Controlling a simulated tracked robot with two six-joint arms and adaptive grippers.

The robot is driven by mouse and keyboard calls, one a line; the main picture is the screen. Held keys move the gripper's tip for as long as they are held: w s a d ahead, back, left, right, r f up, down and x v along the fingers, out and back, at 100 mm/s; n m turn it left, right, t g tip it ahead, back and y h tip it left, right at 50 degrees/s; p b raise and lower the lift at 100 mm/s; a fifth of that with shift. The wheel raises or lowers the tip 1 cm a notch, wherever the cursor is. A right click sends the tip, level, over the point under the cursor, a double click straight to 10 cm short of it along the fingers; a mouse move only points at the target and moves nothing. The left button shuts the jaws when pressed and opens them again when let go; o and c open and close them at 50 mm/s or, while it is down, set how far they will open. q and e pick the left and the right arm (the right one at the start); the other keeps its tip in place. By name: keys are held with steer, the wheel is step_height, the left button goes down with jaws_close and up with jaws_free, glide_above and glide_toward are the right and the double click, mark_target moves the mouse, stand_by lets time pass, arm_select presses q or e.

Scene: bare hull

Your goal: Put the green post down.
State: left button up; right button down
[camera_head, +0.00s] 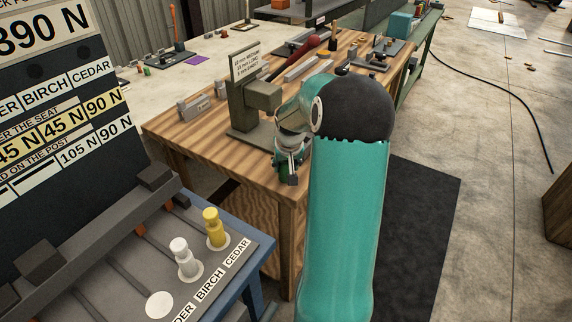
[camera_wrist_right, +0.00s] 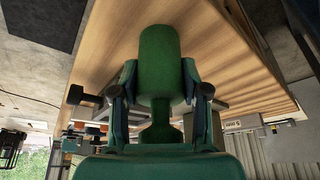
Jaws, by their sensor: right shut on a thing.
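My right gripper (camera_head: 290,168) is in front of the near right part of the wooden bench, under my teal arm. In the right wrist view the gripper (camera_wrist_right: 160,82) is shut on the green post (camera_wrist_right: 160,50), with one finger on each side of it. The post has a thick rounded body and a narrower neck toward the palm. In the head view the gripper and arm hide most of it. A white post (camera_head: 185,258) and a yellow post (camera_head: 216,229) stand on pale discs on a grey board. A bare white disc (camera_head: 160,305) lies nearest. My left gripper is not in view.
The grey board (camera_head: 130,262) carries labels, partly cut off, with BIRCH and CEDAR readable. A dark sign (camera_head: 50,100) stands behind it. The wooden bench (camera_head: 185,140) holds a grey-green press-like stand (camera_head: 245,105) and several tools. A black mat (camera_head: 420,200) lies on the floor.

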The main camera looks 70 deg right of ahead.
steer(key=shift+r, duration=0.1)
steer(key=c, duration=1)
jaws_free()
steer(key=o, duration=0.4)
steer(key=v, duration=1.2)
steer(key=shift+a, duration=0.1)
